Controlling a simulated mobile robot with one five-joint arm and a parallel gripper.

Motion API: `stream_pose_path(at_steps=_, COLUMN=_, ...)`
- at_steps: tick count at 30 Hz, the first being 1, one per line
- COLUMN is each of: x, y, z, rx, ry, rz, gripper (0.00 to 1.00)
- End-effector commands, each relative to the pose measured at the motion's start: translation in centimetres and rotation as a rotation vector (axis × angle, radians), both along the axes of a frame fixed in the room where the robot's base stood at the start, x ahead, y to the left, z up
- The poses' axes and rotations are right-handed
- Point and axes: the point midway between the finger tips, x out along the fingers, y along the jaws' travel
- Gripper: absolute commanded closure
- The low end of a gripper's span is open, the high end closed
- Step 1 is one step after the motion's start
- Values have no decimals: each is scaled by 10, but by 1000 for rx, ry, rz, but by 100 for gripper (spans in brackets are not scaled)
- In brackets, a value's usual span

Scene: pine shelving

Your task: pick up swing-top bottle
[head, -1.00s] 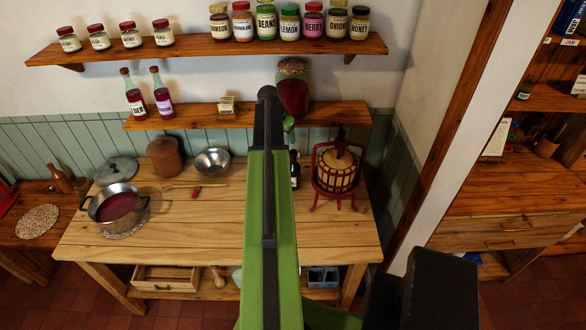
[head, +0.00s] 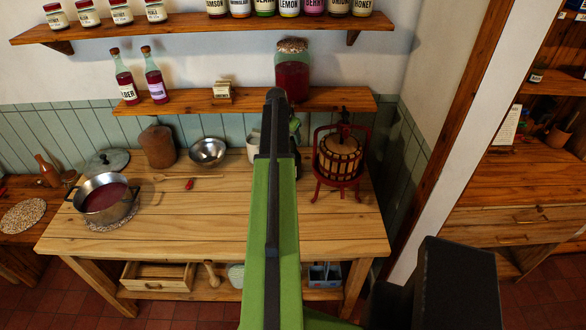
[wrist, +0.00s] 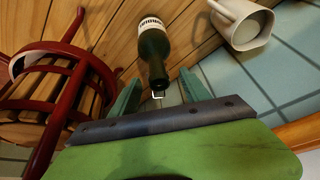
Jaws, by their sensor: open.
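The swing-top bottle (wrist: 153,50) is dark green with a pale label and a wire clasp at its mouth. In the wrist view it stands on the wooden bench, its neck pointing toward my gripper (wrist: 160,85). The gripper's two teal fingers are apart, one on each side of the bottle's neck end in the picture. I cannot tell whether either finger touches the glass. In the head view my arm hides most or all of the bottle.
A red-framed fruit press (head: 340,155) stands close beside the bottle; its frame fills the wrist view's left (wrist: 75,75). A pale mug (wrist: 245,25) is on the other side. A shelf (head: 240,100) with a large jar (head: 292,75) hangs above. The bench's front (head: 200,230) is clear.

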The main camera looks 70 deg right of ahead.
Motion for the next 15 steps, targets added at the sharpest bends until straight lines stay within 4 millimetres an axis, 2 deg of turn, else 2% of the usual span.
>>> stream_pose_path(at_steps=9, x=-4, y=-17, z=-45, rx=0, ry=0, rz=0, gripper=46)
stream_pose_path(at_steps=15, x=-5, y=-20, z=-46, rx=0, ry=0, rz=0, gripper=46)
